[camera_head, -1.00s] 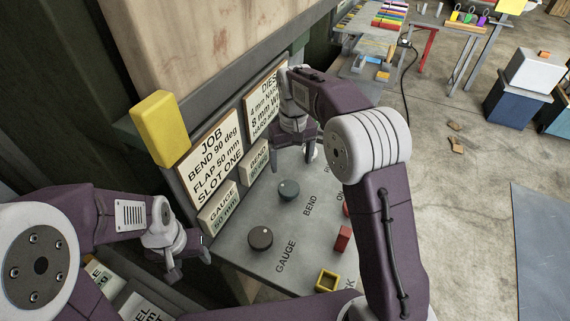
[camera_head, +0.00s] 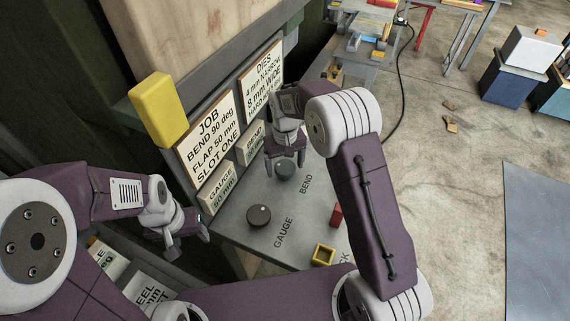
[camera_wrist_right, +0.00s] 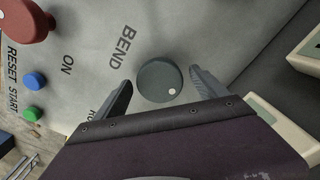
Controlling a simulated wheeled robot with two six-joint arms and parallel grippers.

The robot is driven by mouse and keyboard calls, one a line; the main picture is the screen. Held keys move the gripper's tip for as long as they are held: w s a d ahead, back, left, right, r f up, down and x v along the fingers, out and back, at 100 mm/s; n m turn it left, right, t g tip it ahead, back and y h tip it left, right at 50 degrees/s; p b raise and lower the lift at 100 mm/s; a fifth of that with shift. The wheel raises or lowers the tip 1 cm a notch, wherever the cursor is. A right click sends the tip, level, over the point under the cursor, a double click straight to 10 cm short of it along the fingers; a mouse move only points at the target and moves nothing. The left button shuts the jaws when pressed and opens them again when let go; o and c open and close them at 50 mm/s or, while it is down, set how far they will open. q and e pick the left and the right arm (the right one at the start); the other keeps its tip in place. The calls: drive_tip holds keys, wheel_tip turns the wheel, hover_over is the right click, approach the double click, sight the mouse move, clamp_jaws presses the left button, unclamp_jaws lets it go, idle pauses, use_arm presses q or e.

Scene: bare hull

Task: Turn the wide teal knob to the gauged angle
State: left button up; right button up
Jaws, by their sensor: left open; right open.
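The wide teal knob (camera_head: 285,170) is a dark grey-teal disc on the grey panel, beside the word BEND. In the right wrist view the knob (camera_wrist_right: 160,81) shows a pale dot toward its lower right edge. My right gripper (camera_head: 285,160) is open above the knob; in the right wrist view its two fingers (camera_wrist_right: 162,90) stand on either side of it, apart from it. I cannot tell how high the fingertips are. My left gripper (camera_head: 190,238) is open and empty at the panel's left edge. The job sign (camera_head: 211,137) reads BEND 90 deg.
A darker knob (camera_head: 259,216) sits by the word GAUGE. A yellow square frame (camera_head: 323,255) and a red block (camera_head: 337,215) are on the panel's near side. Small gauge (camera_head: 219,190) and bend (camera_head: 251,143) readouts line the back. The wrist view shows green (camera_wrist_right: 32,112) and blue (camera_wrist_right: 35,81) buttons.

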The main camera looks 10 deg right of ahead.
drive_tip(key=shift+w, duration=0.1)
drive_tip(key=c, duration=1.4)
drive_tip(key=shift+m, duration=0.4)
drive_tip(key=m+p, duration=0.1)
drive_tip(key=m, duration=0.2)
drive_tip(key=shift+r, duration=0.1)
drive_tip(key=m+p, duration=0.1)
drive_tip(key=m, duration=0.3)
drive_tip(key=shift+m, duration=0.6)
drive_tip(key=o, duration=1.4)
